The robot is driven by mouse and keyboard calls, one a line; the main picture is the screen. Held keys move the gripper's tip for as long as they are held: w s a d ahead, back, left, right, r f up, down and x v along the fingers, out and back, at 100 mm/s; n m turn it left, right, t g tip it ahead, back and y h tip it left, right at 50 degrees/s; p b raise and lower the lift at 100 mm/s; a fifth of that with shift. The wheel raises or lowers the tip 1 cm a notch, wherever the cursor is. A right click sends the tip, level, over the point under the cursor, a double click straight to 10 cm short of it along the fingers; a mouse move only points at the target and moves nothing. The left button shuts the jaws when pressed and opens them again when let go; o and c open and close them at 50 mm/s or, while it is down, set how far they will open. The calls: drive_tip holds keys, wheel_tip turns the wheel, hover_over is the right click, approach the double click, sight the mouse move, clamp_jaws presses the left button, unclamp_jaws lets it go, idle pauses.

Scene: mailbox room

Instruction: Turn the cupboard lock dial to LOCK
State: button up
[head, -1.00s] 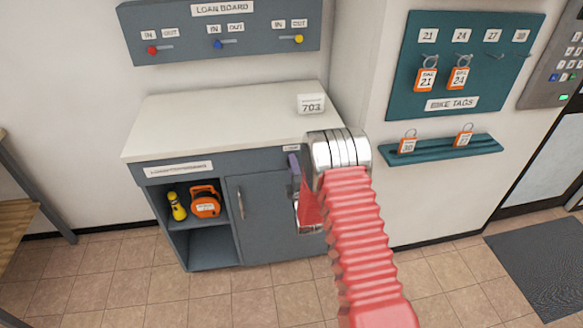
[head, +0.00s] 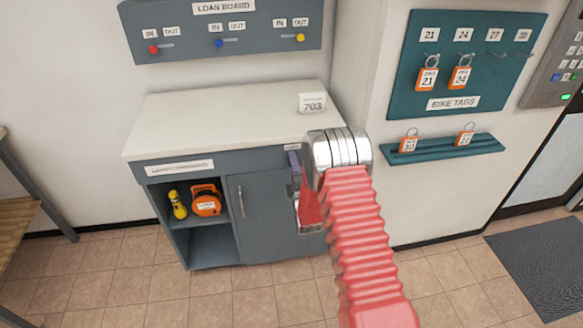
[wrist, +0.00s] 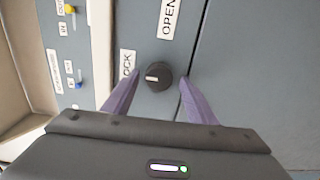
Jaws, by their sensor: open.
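The lock dial (wrist: 158,76), a dark round knob with a white mark, sits on the grey cupboard front in the wrist view. Its mark points left, toward a label ending in "OCK" (wrist: 127,66), whose first letter is hidden by a finger. The "OPEN" label (wrist: 171,18) is above the dial in that view. My gripper (wrist: 159,84) is open, with one purple finger on each side of the dial; contact cannot be told. In the head view, my arm hides the dial and most of the gripper at the right of the cupboard (head: 265,215).
The cupboard's open shelf holds a yellow torch (head: 177,204) and an orange case (head: 206,201). A block marked 703 (head: 312,103) stands on top. The loan board (head: 225,40) is above, and the bike tags board (head: 465,65) is right. The floor in front is clear.

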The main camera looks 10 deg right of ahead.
drive_tip(key=shift+s, duration=0.1)
drive_tip(key=s, duration=1.3)
drive_tip(key=shift+s, duration=0.3)
